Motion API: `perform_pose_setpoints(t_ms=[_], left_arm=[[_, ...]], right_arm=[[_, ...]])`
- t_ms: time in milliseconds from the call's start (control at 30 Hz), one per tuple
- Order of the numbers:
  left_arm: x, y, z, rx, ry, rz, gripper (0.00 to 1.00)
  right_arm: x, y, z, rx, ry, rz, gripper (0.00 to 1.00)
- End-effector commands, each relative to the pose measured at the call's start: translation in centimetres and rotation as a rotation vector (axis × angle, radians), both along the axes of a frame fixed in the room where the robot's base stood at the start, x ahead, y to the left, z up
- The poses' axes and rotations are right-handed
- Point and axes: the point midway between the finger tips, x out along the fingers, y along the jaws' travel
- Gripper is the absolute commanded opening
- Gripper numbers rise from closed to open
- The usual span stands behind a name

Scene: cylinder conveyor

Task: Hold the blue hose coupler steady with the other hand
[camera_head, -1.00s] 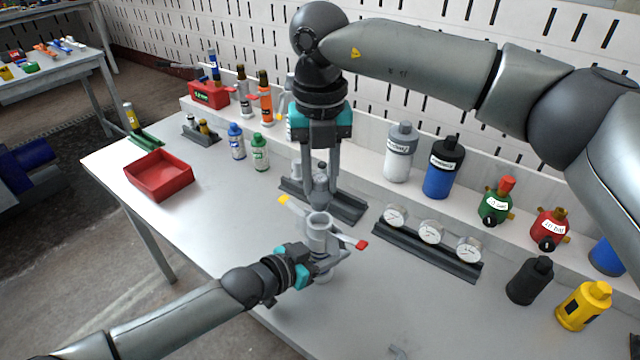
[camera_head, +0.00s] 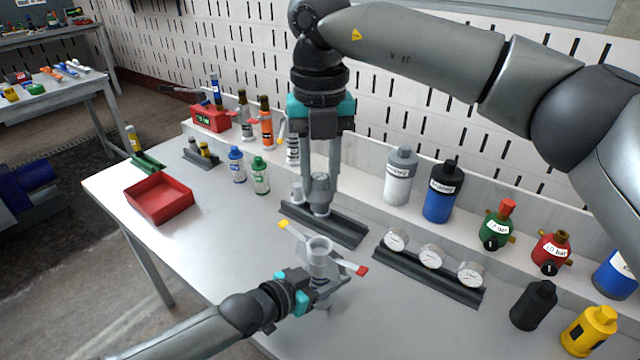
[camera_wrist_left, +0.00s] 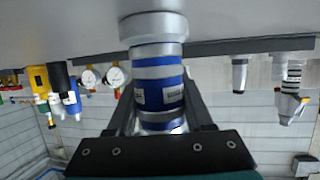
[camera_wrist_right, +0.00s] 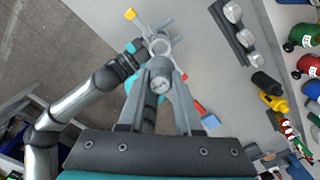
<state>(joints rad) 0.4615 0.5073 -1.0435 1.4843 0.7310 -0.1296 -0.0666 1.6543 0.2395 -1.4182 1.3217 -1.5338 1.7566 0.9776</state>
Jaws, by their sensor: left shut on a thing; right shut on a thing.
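The blue hose coupler (camera_wrist_left: 158,90) shows in the left wrist view as a blue and silver banded cylinder with a silver flange. My left gripper (camera_head: 322,287) is shut on it, a finger on each side. In the head view its blue body is hidden; a grey open ring (camera_head: 318,246) with yellow-tipped and red-tipped handles shows just above the left fingers. My right gripper (camera_head: 320,205) points down behind this ring. It is shut on a small silver fitting (camera_wrist_right: 161,85) with a round face, held apart from the ring.
A dark rail (camera_head: 345,232) lies behind the ring, and a rail of gauges (camera_head: 430,257) stands to its right. A red tray (camera_head: 150,213) sits at the left. Bottles (camera_head: 438,200) line the back ledge. The table between tray and ring is clear.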

Motion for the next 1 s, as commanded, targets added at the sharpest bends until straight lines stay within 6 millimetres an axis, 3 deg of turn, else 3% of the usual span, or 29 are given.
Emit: perform_pose_setpoints(t_ms=[233,267,533,1000], left_arm=[[-0.03,0.03,-0.08,0.001,0.001,0.0,0.0],[-0.03,0.03,-0.08,0.001,0.001,0.0,0.55],[-0.02,0.02,-0.04,0.001,0.001,0.0,0.85],[-0.82,0.89,0.33,-0.001,0.002,0.001,0.87]], right_arm=[[-0.03,0.0,0.22,0.0,0.001,0.001,0.0],[-0.02,0.0,0.23,0.0,0.001,0.001,0.0],[-0.02,-0.01,0.2,0.0,0.001,0.0,0.0],[-0.02,-0.03,0.19,0.0,0.001,0.0,0.0]])
